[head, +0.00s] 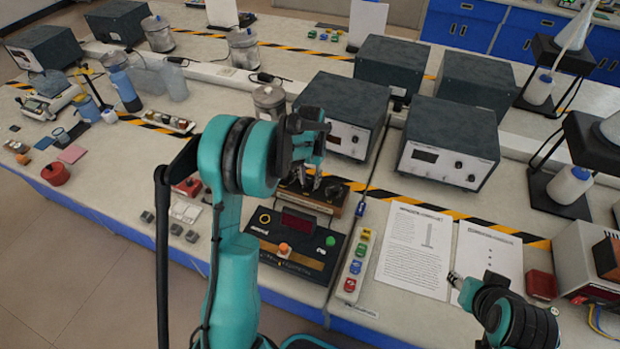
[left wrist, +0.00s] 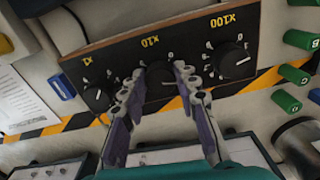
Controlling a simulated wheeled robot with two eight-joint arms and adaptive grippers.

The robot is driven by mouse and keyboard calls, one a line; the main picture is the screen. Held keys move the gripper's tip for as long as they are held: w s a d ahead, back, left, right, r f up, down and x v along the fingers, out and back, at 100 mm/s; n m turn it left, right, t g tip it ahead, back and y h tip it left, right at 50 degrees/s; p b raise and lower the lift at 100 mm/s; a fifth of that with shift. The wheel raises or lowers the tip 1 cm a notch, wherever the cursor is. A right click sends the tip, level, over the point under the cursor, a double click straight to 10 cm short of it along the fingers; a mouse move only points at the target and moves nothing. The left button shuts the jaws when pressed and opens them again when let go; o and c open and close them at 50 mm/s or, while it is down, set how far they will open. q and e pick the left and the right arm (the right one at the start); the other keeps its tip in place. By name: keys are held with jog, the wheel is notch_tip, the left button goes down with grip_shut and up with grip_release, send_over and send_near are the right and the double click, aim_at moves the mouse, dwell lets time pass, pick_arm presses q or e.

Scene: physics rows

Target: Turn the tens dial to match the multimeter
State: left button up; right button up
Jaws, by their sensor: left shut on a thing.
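The dial box (left wrist: 200,40) is a dark panel in a wooden frame with three black knobs marked X1, X10 and X100. It also shows in the head view (head: 318,203), partly behind my left arm. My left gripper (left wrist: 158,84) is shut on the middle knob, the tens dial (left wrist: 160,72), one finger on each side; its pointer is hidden. In the head view my left gripper (head: 312,178) reaches down to the box. A black-panelled meter (head: 284,268) with a dark red display and an orange knob stands in front of it; its reading is illegible. My right gripper (head: 457,281) is small at lower right.
The ones knob (left wrist: 97,98) and hundreds knob (left wrist: 232,57) flank the held one closely. Printed sheets (head: 413,250) lie to the right, beside a strip of coloured blocks (head: 356,262). Grey instrument boxes (head: 448,146) stand behind. Small grey blocks (head: 176,229) lie at left.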

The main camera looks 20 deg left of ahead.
aim_at(310, 180)
pick_arm(q)
jog(key=o, duration=1.2)
jog(key=shift+c, duration=0.2)
notch_tip(310, 180, up, 12)
jog(key=s+d+r+t, duration=0.2)
jog(key=s+d+r, duration=0.1)
jog(key=s, duration=0.3)
jog(key=s+d+r+t, duration=0.1)
jog(key=s+d+r, duration=0.2)
jog(key=s, duration=0.2)
jog(key=s+d+f+t, duration=0.1)
jog(key=s+d+t, duration=0.1)
jog(key=s, duration=0.4)
jog(key=s+d+f+t+b, duration=0.1)
jog(key=s+d+f+t, duration=0.1)
jog(key=s, duration=0.4)
jog(key=shift+d+f, duration=0.2)
jog(key=shift+d, duration=0.05)
